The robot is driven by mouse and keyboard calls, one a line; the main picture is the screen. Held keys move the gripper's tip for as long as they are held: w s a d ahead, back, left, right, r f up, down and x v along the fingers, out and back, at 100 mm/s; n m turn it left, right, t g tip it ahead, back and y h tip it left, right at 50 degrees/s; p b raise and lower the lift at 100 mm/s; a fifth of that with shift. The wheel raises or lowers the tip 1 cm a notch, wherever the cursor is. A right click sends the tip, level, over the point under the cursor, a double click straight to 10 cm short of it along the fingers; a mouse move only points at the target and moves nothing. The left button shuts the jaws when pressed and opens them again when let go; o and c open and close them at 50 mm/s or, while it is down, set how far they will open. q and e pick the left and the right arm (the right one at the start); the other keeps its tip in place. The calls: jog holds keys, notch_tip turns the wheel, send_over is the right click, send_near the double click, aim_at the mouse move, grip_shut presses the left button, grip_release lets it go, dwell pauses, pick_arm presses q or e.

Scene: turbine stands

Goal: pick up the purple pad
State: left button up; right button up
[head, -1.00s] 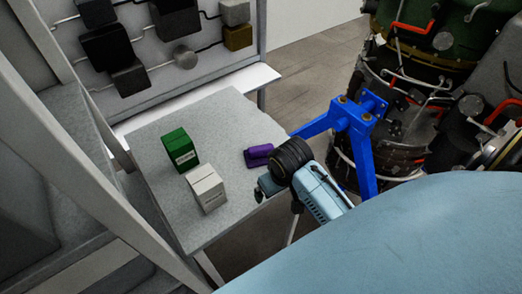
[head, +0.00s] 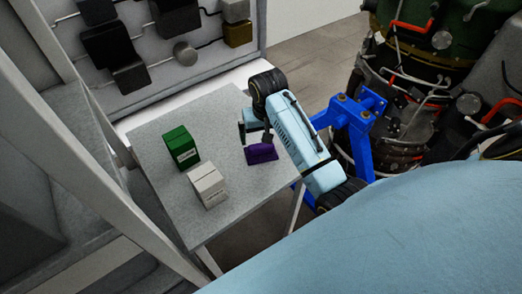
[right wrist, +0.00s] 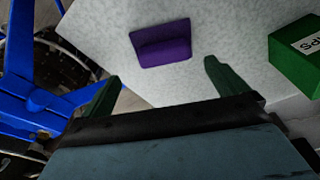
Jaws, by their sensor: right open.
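The purple pad (head: 262,153) lies on the grey tabletop (head: 225,215), near its right side. It also shows in the right wrist view (right wrist: 161,43), beyond and between the fingertips. My right gripper (right wrist: 160,75) is open with nothing between its fingers. In the head view my right gripper (head: 255,128) is just behind the pad, and the arm partly covers that area. My left gripper is not in view.
A green box (head: 181,147) and a white box (head: 208,186) stand on the table left of the pad. A blue stand (head: 355,125) and a turbine engine (head: 415,60) are to the right. A panel with dark boxes (head: 120,55) rises behind the table.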

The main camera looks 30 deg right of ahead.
aim_at(261, 145)
jog(key=shift+w+a+f+p, duration=0.1)
jog(key=shift+w+f, duration=0.1)
jog(key=shift+f, duration=0.9)
jog(key=shift+w+f+p, duration=0.1)
jog(key=shift+w+f, duration=0.1)
jog(key=shift+f, duration=0.9)
jog(key=shift+w+a+f+p, duration=0.1)
jog(key=shift+w+f, duration=0.1)
jog(key=shift+f, duration=0.9)
